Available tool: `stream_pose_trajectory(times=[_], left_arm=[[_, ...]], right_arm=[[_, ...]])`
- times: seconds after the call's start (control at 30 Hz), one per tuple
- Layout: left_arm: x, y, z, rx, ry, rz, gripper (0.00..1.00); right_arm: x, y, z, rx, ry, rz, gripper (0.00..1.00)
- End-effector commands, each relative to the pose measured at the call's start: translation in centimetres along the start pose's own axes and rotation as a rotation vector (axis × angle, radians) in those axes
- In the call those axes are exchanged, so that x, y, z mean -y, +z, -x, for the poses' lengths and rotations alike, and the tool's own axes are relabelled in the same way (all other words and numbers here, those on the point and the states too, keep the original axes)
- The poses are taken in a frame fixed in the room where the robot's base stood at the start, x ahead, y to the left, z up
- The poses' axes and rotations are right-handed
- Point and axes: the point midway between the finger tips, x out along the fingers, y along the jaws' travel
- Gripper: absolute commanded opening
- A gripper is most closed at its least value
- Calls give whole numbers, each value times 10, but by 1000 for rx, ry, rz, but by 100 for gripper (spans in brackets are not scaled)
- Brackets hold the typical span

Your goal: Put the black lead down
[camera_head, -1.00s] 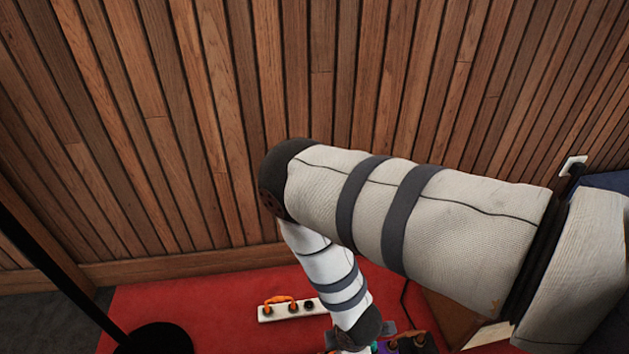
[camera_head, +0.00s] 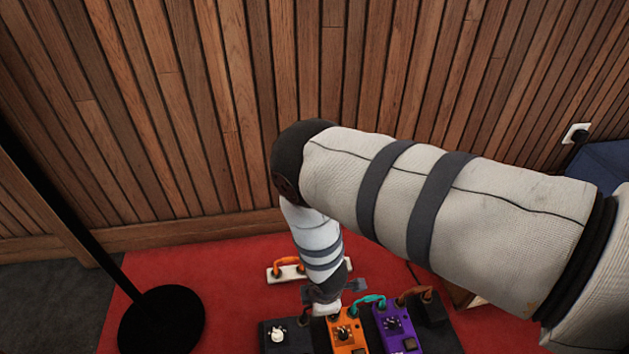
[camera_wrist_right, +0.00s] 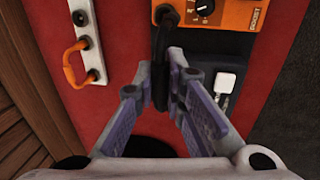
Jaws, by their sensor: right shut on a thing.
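The black lead (camera_wrist_right: 160,62) shows in the right wrist view as a dark plug and short length of cable between my fingertips. My right gripper (camera_wrist_right: 161,85) is shut on it. The lead's upper end meets or overlaps the near edge of the orange pedal (camera_wrist_right: 235,14); I cannot tell whether it is plugged in. In the head view my right arm comes in from the right and reaches down beside the orange pedal (camera_head: 347,334). The lead and fingertips cannot be made out there. My left gripper is not in view.
A dark pedalboard (camera_head: 268,340) carries the orange pedal and a purple pedal (camera_head: 397,330) on the red mat (camera_head: 225,262). A white strip with an orange lead (camera_head: 284,274) lies behind. A round black stand base (camera_head: 160,322) is at left.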

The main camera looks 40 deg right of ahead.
Motion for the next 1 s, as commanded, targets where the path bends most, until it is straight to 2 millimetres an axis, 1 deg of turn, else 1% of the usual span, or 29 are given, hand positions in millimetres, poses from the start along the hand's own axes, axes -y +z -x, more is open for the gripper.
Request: stream_pose_trajectory(times=[0.03,0.17,0.23,0.3,0.37,0.6,0.73,0.77,0.8,0.83,0.87,1.0], left_arm=[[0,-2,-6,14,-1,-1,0],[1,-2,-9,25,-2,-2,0],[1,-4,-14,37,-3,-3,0],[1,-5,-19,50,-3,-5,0],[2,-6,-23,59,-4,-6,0],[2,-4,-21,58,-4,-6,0],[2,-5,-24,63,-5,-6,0],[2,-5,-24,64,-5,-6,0],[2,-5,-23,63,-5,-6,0],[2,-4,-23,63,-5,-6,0],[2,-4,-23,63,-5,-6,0],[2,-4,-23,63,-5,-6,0]], right_arm=[[-2,-1,-12,1,-2,0,0],[-9,-2,-20,0,-1,0,0],[-14,-4,-30,-1,0,-1,0],[-9,-3,-46,1,-3,2,0],[-6,-3,-56,1,-3,2,0],[-8,-4,-54,-2,2,1,0],[-7,-4,-58,-1,1,1,0],[-7,-4,-58,-1,1,1,13],[-7,-4,-58,-1,1,1,22],[-7,-4,-58,-2,1,1,29],[-7,-4,-57,-1,1,1,31],[-7,-4,-57,-1,1,1,31]])
